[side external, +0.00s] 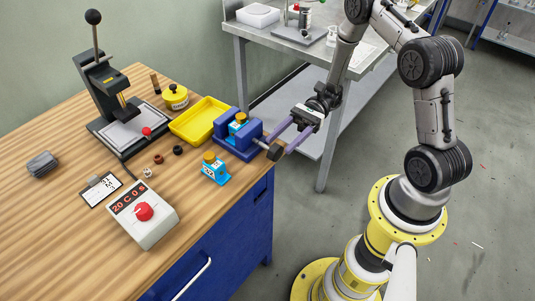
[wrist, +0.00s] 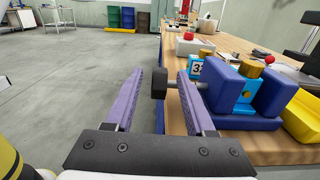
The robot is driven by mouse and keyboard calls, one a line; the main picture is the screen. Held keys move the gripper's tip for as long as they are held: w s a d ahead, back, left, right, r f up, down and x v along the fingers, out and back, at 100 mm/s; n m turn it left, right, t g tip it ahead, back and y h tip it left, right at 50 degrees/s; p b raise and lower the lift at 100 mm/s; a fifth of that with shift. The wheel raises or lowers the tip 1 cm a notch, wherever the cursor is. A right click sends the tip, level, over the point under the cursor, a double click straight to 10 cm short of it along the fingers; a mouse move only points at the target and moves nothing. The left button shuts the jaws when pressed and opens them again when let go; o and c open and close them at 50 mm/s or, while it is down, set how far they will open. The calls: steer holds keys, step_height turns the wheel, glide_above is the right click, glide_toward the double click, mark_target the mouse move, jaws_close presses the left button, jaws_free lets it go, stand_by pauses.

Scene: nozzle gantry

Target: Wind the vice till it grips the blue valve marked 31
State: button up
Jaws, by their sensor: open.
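The blue vice (side external: 235,148) stands at the bench's right edge, with a blue brass-topped valve (side external: 239,121) between its jaws; I cannot tell whether both jaws touch it. The vice also shows in the wrist view (wrist: 222,88), where this valve's label is hidden. A second blue valve (side external: 215,168) stands free on the bench. Its label in the wrist view (wrist: 197,67) starts with a 3; the rest is hidden. The vice's dark handle knob (side external: 275,152) sticks out past the bench edge. My gripper (wrist: 171,77) is open, its purple fingers near the knob, apparently either side of it.
A yellow tray (side external: 200,121) sits behind the vice. A control box with a red knob (side external: 143,212), a lever press (side external: 110,95) and a yellow pot (side external: 175,96) stand on the bench. A grey table (side external: 275,40) is behind.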

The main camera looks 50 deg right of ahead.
mark_target(272, 151)
steer(key=a, duration=0.6)
steer(key=shift+a, duration=0.25)
jaws_close()
